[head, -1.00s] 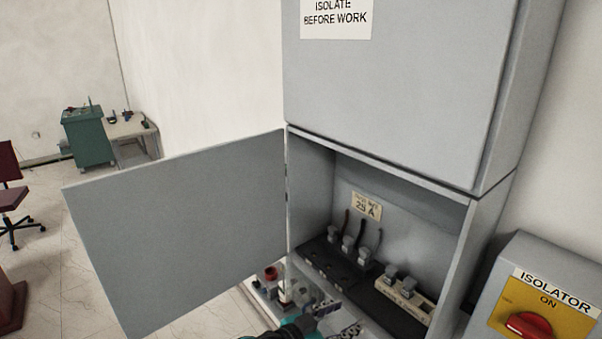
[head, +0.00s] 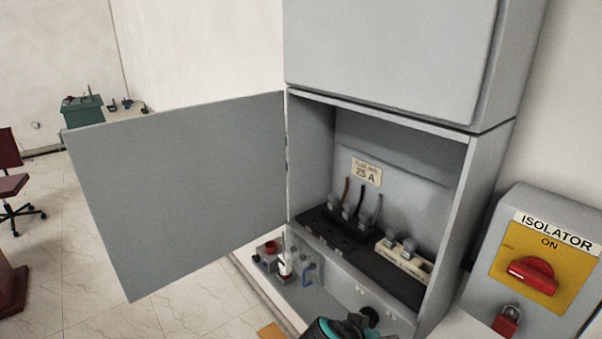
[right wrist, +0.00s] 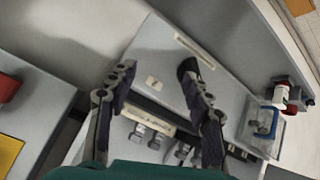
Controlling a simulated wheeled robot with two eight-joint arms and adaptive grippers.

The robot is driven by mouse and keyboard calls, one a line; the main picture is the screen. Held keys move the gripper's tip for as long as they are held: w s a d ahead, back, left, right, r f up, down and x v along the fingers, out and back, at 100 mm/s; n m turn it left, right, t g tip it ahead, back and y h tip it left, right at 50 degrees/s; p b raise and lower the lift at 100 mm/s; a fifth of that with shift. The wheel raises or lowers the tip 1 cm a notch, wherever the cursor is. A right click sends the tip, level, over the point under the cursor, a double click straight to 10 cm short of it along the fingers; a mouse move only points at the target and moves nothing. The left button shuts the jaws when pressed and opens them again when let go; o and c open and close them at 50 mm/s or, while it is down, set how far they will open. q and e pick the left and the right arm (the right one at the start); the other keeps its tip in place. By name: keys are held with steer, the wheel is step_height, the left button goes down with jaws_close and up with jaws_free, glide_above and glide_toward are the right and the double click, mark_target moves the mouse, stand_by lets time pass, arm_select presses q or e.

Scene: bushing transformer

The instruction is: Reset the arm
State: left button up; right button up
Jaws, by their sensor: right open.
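My right gripper (head: 370,318) shows at the bottom of the head view, a teal and black shape in front of the open cabinet (head: 478,215), partly cut off by the frame edge. In the right wrist view my right gripper (right wrist: 157,75) has its two dark fingers spread wide apart, with nothing held between them. A row of grey fuse carriers (right wrist: 160,138) lies beyond the fingers, apart from them as far as I can tell. My left gripper is not in view.
The cabinet door (head: 185,190) stands open to the left. Inside are a black terminal block (head: 335,232), a cream block (head: 408,262) and a "25 A" label (head: 367,172). Small parts sit at the lower left. The isolator (head: 545,265) with a red padlock (head: 507,320) is at right.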

steer(key=s+d+f+n+t+y+b, duration=0.1)
steer(key=s+f+n+y+b, duration=0.4)
steer(key=f+b, duration=0.7)
steer(key=s+f+y, duration=0.2)
steer(key=s+f, duration=0.1)
steer(key=shift+s+f, duration=0.35)
steer(key=c, duration=0.3)
steer(key=shift+w+f+b, duration=0.1)
steer(key=shift+b, duration=0.25)
steer(key=shift+c, duration=0.4)
